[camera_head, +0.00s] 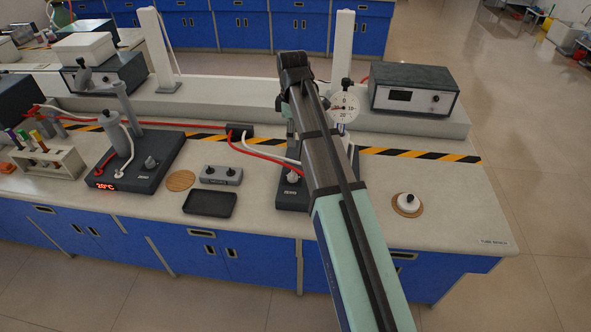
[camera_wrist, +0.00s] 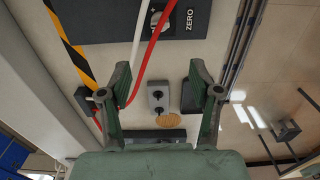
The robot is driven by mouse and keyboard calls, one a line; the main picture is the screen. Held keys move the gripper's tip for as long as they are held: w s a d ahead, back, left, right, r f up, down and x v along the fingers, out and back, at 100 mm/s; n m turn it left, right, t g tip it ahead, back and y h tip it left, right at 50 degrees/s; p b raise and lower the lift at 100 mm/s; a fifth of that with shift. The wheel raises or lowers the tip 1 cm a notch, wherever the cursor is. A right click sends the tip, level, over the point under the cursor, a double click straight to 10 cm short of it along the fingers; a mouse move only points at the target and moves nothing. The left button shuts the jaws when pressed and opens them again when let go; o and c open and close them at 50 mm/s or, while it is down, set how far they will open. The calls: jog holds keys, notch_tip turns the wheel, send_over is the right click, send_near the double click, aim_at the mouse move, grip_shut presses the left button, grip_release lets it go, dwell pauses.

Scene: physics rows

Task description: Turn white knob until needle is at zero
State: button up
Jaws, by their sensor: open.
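A white knob (camera_head: 292,175) sits on a dark base (camera_head: 284,199) beside my arm in the head view. In the wrist view the knob (camera_wrist: 158,19) is near the top edge, next to the label ZERO. A round white dial gauge (camera_head: 344,107) stands behind my arm; its needle is too small to read. My gripper (camera_wrist: 160,76) is open and empty, its two fingers spread above the bench, with the knob beyond the fingertips and apart from them. In the head view my arm hides the gripper and part of the base.
Red and white hoses run from a black block (camera_head: 239,131) to the base. A grey two-knob box (camera_head: 221,175) and a black tray (camera_head: 209,204) lie left of it. A white round piece (camera_head: 408,203) sits at right. A meter box (camera_head: 413,90) stands behind. The bench's right front is mostly clear.

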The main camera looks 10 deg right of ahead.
aim_at(293, 173)
notch_tip(293, 173, down, 17)
jog(key=p, duration=0.4)
jog(key=shift+a+f, duration=0.1)
jog(key=shift+f, duration=0.05)
dwell(0.3)
jog(key=c, duration=1.1)
